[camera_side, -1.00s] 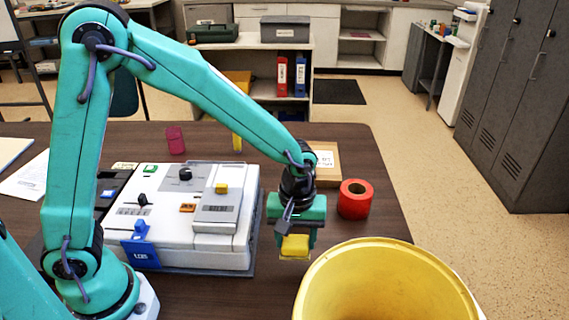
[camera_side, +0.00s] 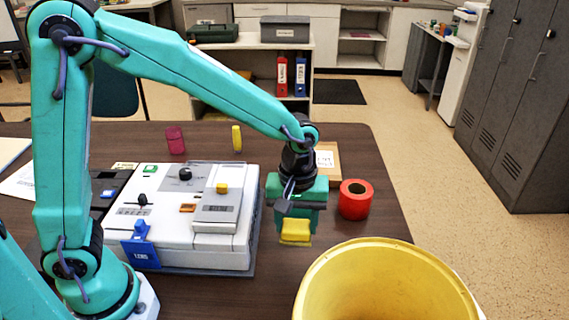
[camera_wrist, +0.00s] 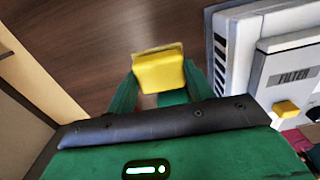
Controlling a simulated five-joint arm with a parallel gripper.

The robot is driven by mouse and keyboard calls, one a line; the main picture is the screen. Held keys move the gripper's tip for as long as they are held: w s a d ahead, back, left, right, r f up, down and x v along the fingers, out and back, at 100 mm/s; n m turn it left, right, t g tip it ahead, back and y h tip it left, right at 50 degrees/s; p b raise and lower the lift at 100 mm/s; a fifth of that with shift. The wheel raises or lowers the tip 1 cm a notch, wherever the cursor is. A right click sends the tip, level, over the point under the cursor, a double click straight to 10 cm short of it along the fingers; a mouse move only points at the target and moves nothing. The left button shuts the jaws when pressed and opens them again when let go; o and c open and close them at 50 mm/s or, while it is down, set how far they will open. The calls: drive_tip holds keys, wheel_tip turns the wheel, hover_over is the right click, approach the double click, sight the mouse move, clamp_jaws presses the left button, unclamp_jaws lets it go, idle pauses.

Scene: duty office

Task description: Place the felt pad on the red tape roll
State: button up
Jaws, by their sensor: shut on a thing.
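The yellow pad (camera_side: 295,231), which looks like the felt pad, is held between the fingers of my gripper (camera_side: 296,222). In the wrist view the green fingers press on both sides of the pad (camera_wrist: 159,72), with brown tabletop behind it. The pad hangs in the air, apart from the table. The red tape roll (camera_side: 355,201) stands on end on the table, to the right of my gripper, its round hole facing up. The pad and roll are not touching. The roll is not clearly visible in the wrist view.
A white panel device (camera_side: 205,215) stands just left of my gripper. A large yellow bin (camera_side: 385,285) is in front, its rim near the pad. A cardboard box (camera_side: 328,160) lies behind the roll. A pink piece (camera_side: 175,140) and a yellow piece (camera_side: 237,138) stand farther back.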

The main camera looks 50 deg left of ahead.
drive_tip(key=w+d+r, duration=0.6)
drive_tip(key=w+r, duration=0.2)
drive_tip(key=w, duration=0.4)
drive_tip(key=shift+w+d+r+n, duration=0.2)
drive_tip(key=shift+r+n, duration=0.1)
drive_tip(key=shift+r, duration=0.1)
drive_tip(key=shift+w+a+f, duration=0.1)
drive_tip(key=shift+a, duration=0.05)
hover_over(347, 197)
wheel_tip(347, 197, down, 7)
drive_tip(key=shift+r, duration=0.1)
drive_tip(key=shift+f, duration=2.05)
drive_tip(key=shift+f, duration=0.1)
